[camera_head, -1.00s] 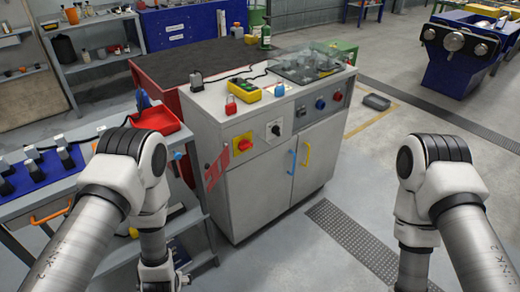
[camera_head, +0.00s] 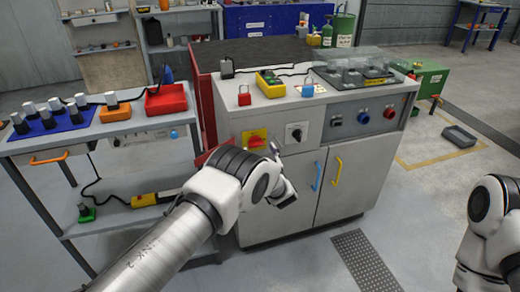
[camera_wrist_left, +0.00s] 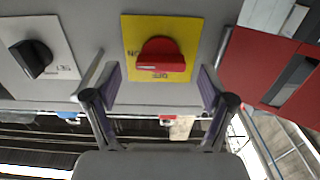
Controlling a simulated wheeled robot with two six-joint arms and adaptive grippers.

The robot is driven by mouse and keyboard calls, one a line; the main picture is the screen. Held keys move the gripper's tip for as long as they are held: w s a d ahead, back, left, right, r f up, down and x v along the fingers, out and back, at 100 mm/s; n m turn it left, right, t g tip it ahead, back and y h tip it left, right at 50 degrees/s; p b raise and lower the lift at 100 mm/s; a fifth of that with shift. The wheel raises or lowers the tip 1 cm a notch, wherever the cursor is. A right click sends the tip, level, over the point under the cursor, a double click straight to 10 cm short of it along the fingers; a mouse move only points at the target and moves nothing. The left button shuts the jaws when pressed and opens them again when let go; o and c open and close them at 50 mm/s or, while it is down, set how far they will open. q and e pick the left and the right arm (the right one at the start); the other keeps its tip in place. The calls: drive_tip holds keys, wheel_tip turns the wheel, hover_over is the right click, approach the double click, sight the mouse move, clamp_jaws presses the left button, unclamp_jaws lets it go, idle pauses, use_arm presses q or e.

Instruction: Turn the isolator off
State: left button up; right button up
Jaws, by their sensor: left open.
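In the head view my left arm hides most of that gripper. My right arm is at the right edge, its gripper out of frame.
A black knob on a white plate (camera_head: 297,134) sits right of the isolator. Blue (camera_head: 317,176) and yellow (camera_head: 337,175) door handles are below.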

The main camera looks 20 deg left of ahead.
use_arm(q)
drive_tip(key=shift+w+a, duration=0.25)
drive_tip(key=shift+w, duration=0.3)
drive_tip(key=shift+w+a+r, duration=0.1)
drive_tip(key=shift+w+a, duration=0.1)
drive_tip(key=shift+a, duration=0.05)
drive_tip(key=c, duration=1.2)
drive_tip(key=shift+o, duration=0.2)
